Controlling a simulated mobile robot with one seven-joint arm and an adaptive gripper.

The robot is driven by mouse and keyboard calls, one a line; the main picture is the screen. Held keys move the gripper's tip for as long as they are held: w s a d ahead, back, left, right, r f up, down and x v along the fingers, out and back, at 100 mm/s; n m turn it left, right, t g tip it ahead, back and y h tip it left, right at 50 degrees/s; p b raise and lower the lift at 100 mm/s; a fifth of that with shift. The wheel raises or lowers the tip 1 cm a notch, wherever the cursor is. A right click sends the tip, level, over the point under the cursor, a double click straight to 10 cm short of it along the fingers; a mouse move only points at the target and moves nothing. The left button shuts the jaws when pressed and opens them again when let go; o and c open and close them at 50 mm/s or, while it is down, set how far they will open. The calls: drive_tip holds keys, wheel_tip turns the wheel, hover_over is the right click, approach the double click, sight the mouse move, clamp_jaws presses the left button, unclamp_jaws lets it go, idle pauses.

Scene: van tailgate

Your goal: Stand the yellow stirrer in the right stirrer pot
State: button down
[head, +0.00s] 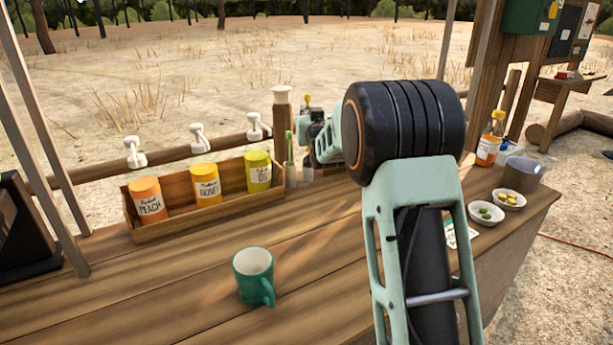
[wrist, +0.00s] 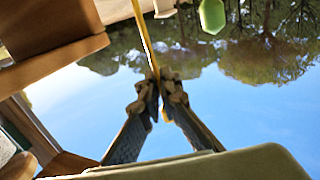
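The yellow stirrer (wrist: 147,45) is a thin stick between my gripper's fingertips (wrist: 159,92) in the wrist view. The fingertips are closed on it, and it runs from them to the top of that picture. In the head view my gripper (head: 317,118) is behind the bottle row, partly hidden by my arm; a small yellow tip (head: 307,98) shows above it. The left stirrer pot (head: 291,175) holds an upright green stirrer (head: 289,145), whose green end (wrist: 212,15) shows in the wrist view. The right stirrer pot (head: 308,173) stands beside it, just below my gripper and partly hidden.
A teal mug (head: 254,275) stands in front. Small bowls (head: 486,213) and a grey cup (head: 522,174) stand on the right.

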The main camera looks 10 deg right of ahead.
wheel_tip(320, 180, down, 10)
drive_tip(key=shift+r+b, duration=0.2)
drive_tip(key=shift+b, duration=0.3)
drive_tip(key=shift+f+b, duration=0.2)
drive_tip(key=shift+b, duration=0.1)
drive_tip(key=c, duration=2.2)
unclamp_jaws()
drive_tip(key=shift+r, duration=0.1)
drive_tip(key=shift+o, duration=0.2)
drive_tip(key=shift+r+p, duration=0.25)
drive_tip(key=shift+p, duration=0.15)
drive_tip(key=s, duration=1.2)
drive_tip(key=shift+f, duration=0.1)
